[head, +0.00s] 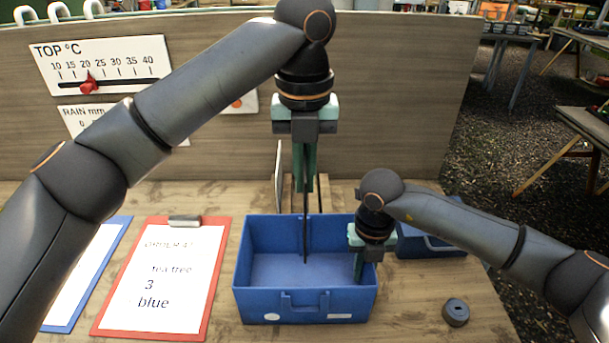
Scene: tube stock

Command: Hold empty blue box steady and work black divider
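The blue box (262,303) stands open on the bench, its floor bare. My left gripper (304,188) is above the box, fingers pointing down and closed on the thin black divider (305,228). The divider is seen nearly edge-on, upright, its lower end reaching down inside the box's outline; whether it touches the floor or a slot I cannot tell. My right gripper (360,270) is at the box's right wall, with one green finger showing inside the wall; the other finger is hidden. It appears closed on that wall.
A red clipboard (100,325) reads tea tree, 3, blue. A blue clipboard (57,328) lies left of it. Another blue box (425,243) sits behind my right arm. A small grey round object (455,312) lies front right. A wooden panel (420,100) closes off the back.

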